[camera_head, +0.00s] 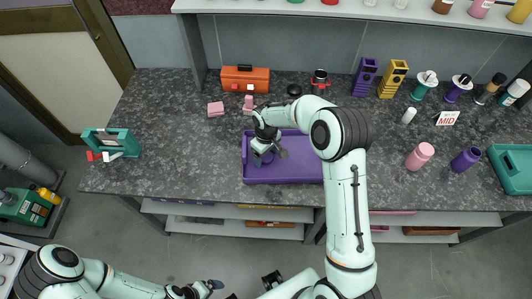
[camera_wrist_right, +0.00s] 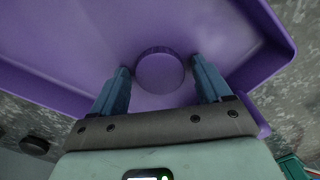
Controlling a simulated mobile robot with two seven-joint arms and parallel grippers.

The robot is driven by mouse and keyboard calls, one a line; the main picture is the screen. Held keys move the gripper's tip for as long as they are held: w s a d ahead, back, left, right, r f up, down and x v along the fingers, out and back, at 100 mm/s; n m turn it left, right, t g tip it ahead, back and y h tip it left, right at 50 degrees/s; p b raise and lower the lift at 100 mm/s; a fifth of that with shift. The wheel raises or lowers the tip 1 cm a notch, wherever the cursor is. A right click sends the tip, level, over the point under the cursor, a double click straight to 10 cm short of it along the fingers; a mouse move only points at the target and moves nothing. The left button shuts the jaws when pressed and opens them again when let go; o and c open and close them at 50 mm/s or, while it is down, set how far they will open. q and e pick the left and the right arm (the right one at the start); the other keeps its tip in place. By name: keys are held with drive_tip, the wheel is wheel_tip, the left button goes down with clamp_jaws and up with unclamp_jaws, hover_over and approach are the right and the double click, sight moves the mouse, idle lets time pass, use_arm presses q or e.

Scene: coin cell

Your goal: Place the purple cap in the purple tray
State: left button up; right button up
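The purple tray (camera_head: 300,172) lies on the dark counter, its right part hidden behind my right arm. My right gripper (camera_head: 270,157) is over the tray's left part, pointing down. In the right wrist view, the round purple cap (camera_wrist_right: 160,72) appears over the floor of the tray (camera_wrist_right: 75,40), between the two blue fingertips. The fingers are spread, with a gap between each finger and the cap. The cap cannot be made out in the head view. My left gripper (camera_head: 208,287) is low at the bottom edge, away from the counter; its opening is unclear.
Purple (camera_head: 364,77) and yellow (camera_head: 392,79) racks stand at the back. Bottles and a teal tray (camera_head: 510,168) are at the right.

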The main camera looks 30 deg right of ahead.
sight(266, 156)
wheel_tip(266, 156, up, 12)
drive_tip(key=shift+r+p, duration=0.25)
drive_tip(key=shift+p, duration=0.15)
idle(0.3)
idle(0.5)
